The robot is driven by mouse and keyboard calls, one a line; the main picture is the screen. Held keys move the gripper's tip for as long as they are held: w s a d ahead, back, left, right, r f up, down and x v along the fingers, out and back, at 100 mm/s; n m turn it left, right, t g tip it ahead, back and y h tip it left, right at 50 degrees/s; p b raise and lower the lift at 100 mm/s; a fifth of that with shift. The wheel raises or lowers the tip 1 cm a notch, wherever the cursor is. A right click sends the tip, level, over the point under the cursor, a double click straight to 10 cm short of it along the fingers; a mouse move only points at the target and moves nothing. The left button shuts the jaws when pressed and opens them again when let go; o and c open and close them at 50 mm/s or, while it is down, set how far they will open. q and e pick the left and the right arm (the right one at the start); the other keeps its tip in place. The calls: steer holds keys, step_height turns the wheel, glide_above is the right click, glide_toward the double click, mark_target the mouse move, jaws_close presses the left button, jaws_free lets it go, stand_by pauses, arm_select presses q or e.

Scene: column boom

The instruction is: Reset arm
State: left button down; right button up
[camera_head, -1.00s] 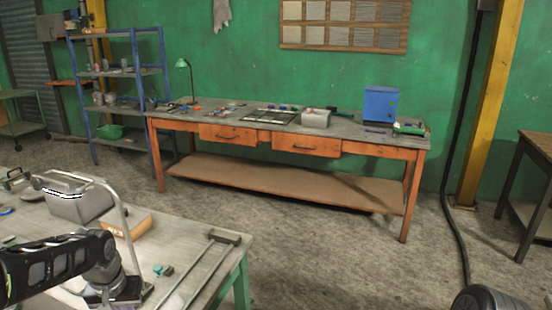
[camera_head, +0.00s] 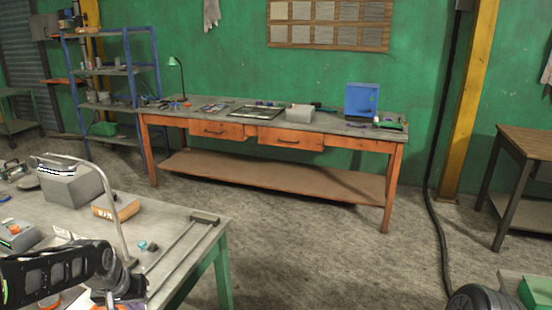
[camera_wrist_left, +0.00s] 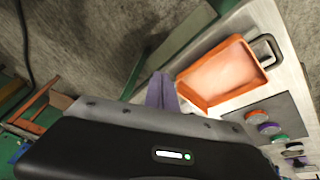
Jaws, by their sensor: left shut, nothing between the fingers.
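In the wrist view my left gripper (camera_wrist_left: 162,92) shows as two purple-grey fingers, closed together with nothing between them. They point toward bare floor beside a pale bench top (camera_wrist_left: 292,78). An orange tray (camera_wrist_left: 222,74) lies on that bench, to the right of the fingers and apart from them in the picture. In the head view my black left arm comes in at the lower left, over the near workbench (camera_head: 172,232); I cannot make out its fingers there. My right gripper is not in view.
On the near bench are a grey box (camera_head: 70,186) with a tall curved bar beside it, an orange-brown block (camera_head: 116,207) and a long hammer-like tool (camera_head: 190,232). Open floor (camera_head: 300,240) separates it from the orange workbench (camera_head: 270,184). A dark table (camera_head: 528,170) stands right.

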arm_select(q)
steer(key=s+d+f+t+h, duration=0.1)
steer(key=s+d+f+h, duration=0.25)
steer(key=d+f, duration=1.35)
steer(key=s+d+f+g, duration=0.1)
steer(key=s+d+f, duration=0.2)
steer(key=s, duration=0.4)
steer(key=s+d+f+g, duration=0.2)
steer(key=s+d+f, duration=0.2)
steer(key=s, duration=0.4)
steer(key=s+d+f+g, duration=0.1)
steer(key=s+d+f, duration=0.3)
steer(key=s, duration=0.3)
steer(key=shift+s+f+m, duration=0.15)
steer(key=shift+f+m, duration=0.15)
steer(key=shift+f, duration=0.55)
